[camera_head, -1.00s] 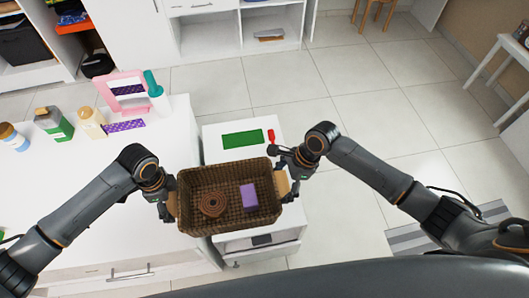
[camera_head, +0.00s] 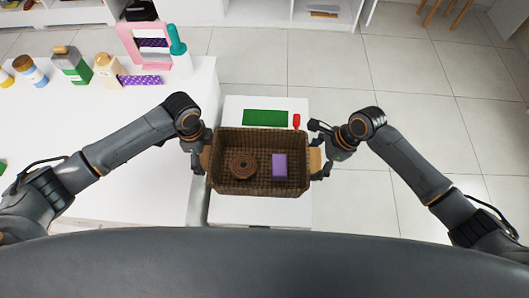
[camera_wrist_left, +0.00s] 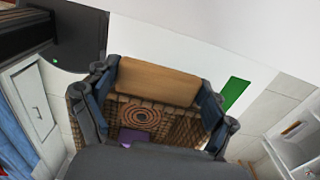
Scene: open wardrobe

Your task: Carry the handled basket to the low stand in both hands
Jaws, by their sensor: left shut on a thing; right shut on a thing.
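The brown woven handled basket (camera_head: 260,187) is held between my two grippers in the head view, roughly level. A round coiled brown item (camera_head: 243,165) and a purple block (camera_head: 280,167) lie inside it. My left gripper (camera_head: 206,158) is shut on the basket's left wooden handle; the left wrist view shows this handle (camera_wrist_left: 158,82) between the fingers. My right gripper (camera_head: 316,159) is shut on the right handle. The low white stand (camera_head: 235,104) is under and behind the basket. Whether the basket touches it I cannot tell.
A green mat (camera_head: 265,117) and a small red item (camera_head: 296,121) lie on the stand behind the basket. A white counter (camera_head: 85,120) at left carries several bottles and a pink frame (camera_head: 138,45). Tiled floor (camera_head: 420,120) is open at right.

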